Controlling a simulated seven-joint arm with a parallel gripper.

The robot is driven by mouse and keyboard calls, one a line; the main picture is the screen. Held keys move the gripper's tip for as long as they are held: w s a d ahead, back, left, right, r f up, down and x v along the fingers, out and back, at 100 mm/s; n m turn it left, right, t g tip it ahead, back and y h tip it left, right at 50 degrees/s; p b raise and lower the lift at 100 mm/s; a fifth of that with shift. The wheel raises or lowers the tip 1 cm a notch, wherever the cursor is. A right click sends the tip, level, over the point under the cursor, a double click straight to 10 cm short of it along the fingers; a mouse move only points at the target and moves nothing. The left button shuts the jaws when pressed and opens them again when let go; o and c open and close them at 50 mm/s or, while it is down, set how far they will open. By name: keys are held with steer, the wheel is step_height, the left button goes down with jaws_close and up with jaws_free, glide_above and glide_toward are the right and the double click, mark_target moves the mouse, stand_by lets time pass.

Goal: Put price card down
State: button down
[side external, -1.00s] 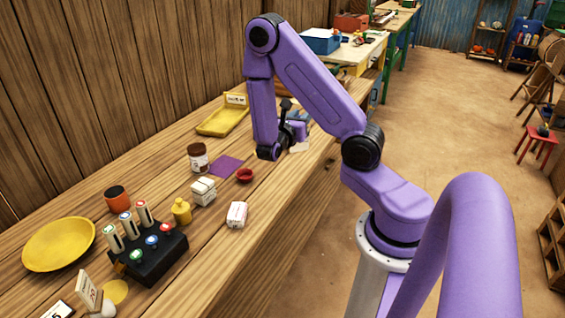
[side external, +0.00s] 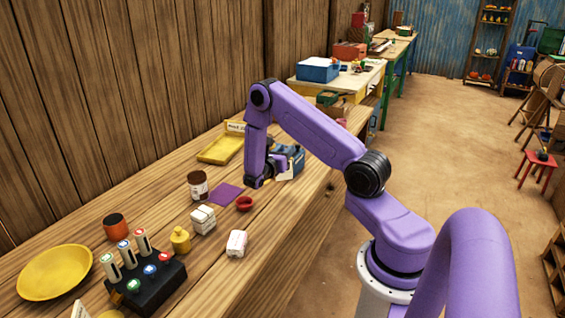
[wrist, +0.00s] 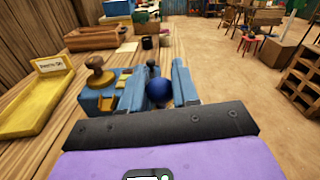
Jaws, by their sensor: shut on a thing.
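A blue device (side external: 292,158) with a wooden knob (wrist: 98,72) is close behind my gripper. A yellow tray (side external: 212,157) with an upright card (side external: 236,126) is to the left. A red bowl (side external: 244,203), purple cloth (side external: 225,194) and brown jar (side external: 198,185) are in front. Bare bench lies rightwards.

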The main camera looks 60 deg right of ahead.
steer(key=shift+w+d+f, duration=0.4)
steer(key=shift+w+f, duration=0.1)
steer(key=shift+f, duration=0.25)
steer(key=shift+w+f, duration=0.1)
steer(key=shift+f, duration=1.55)
steer(key=c, duration=0.8)
jaws_free()
steer(key=shift+f, duration=0.1)
steer(key=shift+c, duration=0.2)
